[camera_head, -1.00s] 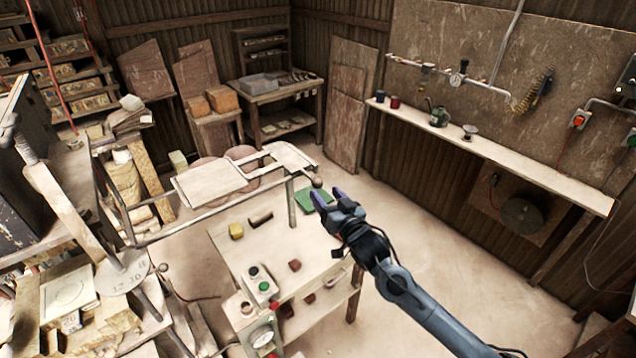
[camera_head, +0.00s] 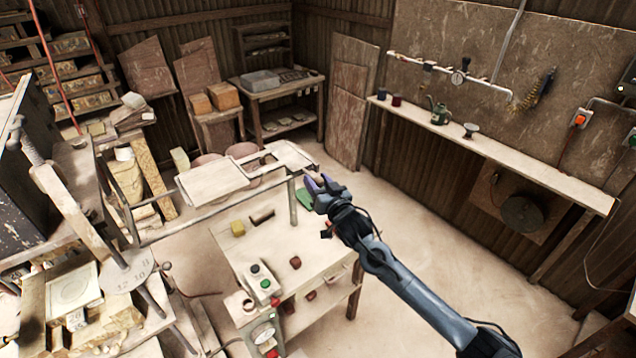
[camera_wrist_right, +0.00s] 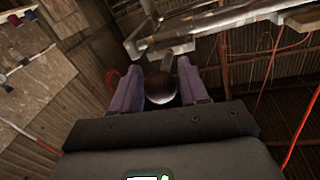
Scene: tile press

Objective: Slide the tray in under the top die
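The tray (camera_head: 214,181) is a pale flat plate resting on the metal rails that run out from the press at the left. A frame (camera_head: 289,157) extends from it toward the right. My right gripper (camera_head: 318,186) is at the right end of this frame. In the right wrist view a dark round knob (camera_wrist_right: 162,88) sits between my two purple fingers (camera_wrist_right: 161,82). The fingers look open around it, and I cannot tell whether they touch it. I cannot make out the top die in the press at the left. My left gripper is not in view.
A wall shelf (camera_head: 500,155) runs at the right. The floor between is clear.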

